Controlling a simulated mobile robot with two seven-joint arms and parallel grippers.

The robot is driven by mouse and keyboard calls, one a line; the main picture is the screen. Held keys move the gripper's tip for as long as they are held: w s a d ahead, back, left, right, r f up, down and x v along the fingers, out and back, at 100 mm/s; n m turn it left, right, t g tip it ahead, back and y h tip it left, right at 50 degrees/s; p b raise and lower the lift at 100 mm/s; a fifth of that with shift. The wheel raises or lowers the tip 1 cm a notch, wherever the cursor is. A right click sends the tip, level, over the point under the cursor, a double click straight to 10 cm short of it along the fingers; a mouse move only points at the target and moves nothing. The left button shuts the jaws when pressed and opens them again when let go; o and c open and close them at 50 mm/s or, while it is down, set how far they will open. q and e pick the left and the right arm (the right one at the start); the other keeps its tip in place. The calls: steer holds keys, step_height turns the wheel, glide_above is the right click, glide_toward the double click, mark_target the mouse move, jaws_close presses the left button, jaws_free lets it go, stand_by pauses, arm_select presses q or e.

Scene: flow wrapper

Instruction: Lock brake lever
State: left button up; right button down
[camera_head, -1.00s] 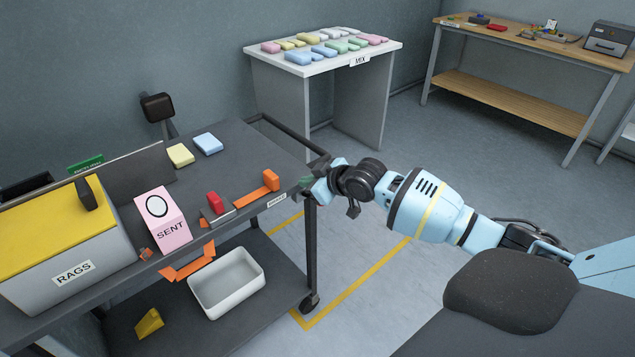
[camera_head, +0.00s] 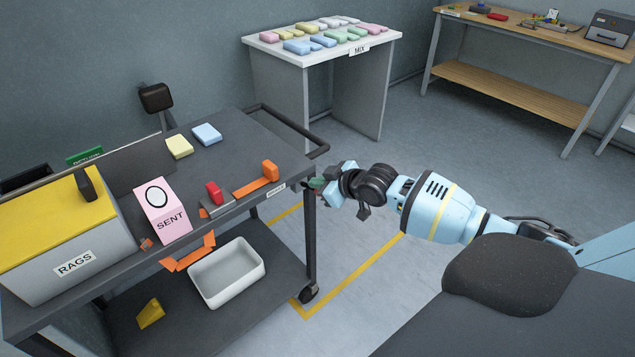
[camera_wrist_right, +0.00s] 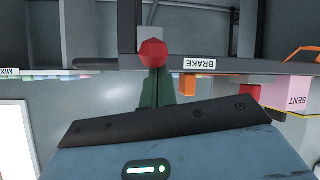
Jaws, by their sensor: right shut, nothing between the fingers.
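The brake lever shows as a red ball knob (camera_wrist_right: 152,53) in the right wrist view, in front of a grey plate and left of the white BRAKE label (camera_wrist_right: 199,63) on the cart's edge. My right gripper (camera_head: 316,183) is shut and empty at the cart's front right corner, right of the BRAKE label in the head view. Its green fingers (camera_wrist_right: 153,88) point at the knob in the wrist view. I cannot tell whether they touch it. In the head view the lever cannot be made out. My left gripper is not in view.
The dark cart (camera_head: 245,150) carries a rags box (camera_head: 70,250), a pink SENT box (camera_head: 163,211), an orange strip (camera_head: 256,186) and sponges. A white bin (camera_head: 228,276) is on its lower shelf. A MIX table (camera_head: 348,85) stands behind. Floor right of the cart is clear.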

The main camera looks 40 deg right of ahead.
steer(key=shift+s+f+t, duration=0.2)
steer(key=shift+f+t, duration=0.1)
steer(key=shift+f, duration=0.1)
steer(key=shift+s+f+t+b, duration=0.2)
steer(key=shift+f+t+b, duration=0.15)
steer(key=shift+b, duration=0.15)
step_height(320, 180, down, 6)
steer(key=s+t+y+b, duration=0.1)
steer(key=t+b, duration=0.4)
steer(key=b, duration=0.3)
steer(key=shift+n+t+b, duration=0.3)
steer(key=shift+t+b, duration=0.05)
steer(key=shift+b, duration=0.05)
steer(key=shift+s+f, duration=0.1)
